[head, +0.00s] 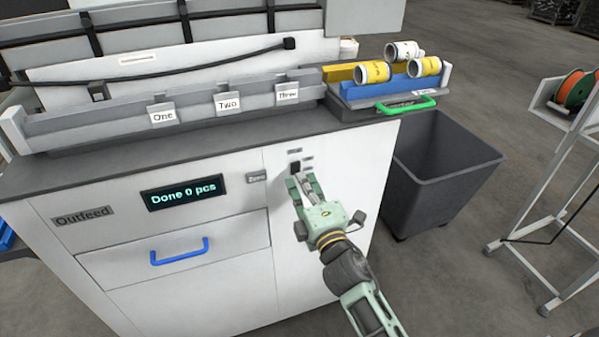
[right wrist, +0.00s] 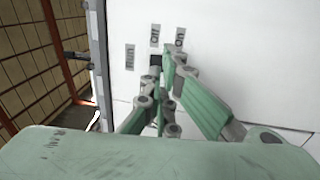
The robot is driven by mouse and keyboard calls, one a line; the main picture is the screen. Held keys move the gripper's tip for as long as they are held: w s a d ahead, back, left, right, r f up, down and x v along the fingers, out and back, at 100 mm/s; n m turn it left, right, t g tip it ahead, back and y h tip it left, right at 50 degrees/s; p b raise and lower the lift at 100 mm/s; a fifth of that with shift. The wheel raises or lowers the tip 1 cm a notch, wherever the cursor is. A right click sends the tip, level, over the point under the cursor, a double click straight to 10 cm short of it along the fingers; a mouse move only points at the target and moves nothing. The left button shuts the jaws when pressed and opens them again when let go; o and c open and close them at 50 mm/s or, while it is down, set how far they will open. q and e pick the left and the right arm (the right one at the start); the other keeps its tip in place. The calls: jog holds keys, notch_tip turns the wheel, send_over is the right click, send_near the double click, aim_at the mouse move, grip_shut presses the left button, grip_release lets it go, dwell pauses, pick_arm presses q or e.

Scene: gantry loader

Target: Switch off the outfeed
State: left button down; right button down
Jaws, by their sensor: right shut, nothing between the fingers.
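The white outfeed cabinet (head: 200,310) carries an "Outfeed" label (head: 82,216) and a lit display (head: 184,193) reading "Done 0 pcs". A small black switch (head: 295,167) sits on its front panel near the right, with small labels around it. My left gripper is not in view.
A drawer with a blue handle (head: 179,251) is below the display. Trays marked One, Two and Three (head: 287,92) line the top. A green handle (head: 406,105) juts out above a dark bin (head: 440,175). A white rack (head: 560,170) stands at the right.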

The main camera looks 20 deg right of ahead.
aim_at(295, 165)
jog(key=shift+w+r, duration=0.15)
jog(key=shift+w, duration=1.05)
jog(key=shift+r, duration=0.1)
jog(key=shift+r+p, duration=0.1)
jog(key=shift+p, duration=0.45)
jog(key=shift+w+r+g+p, duration=0.2)
jog(key=shift+r+g+p, duration=0.1)
jog(key=shift+p, duration=0.85)
jog(key=shift+f+b, duration=0.4)
jog(key=shift+b, duration=0.05)
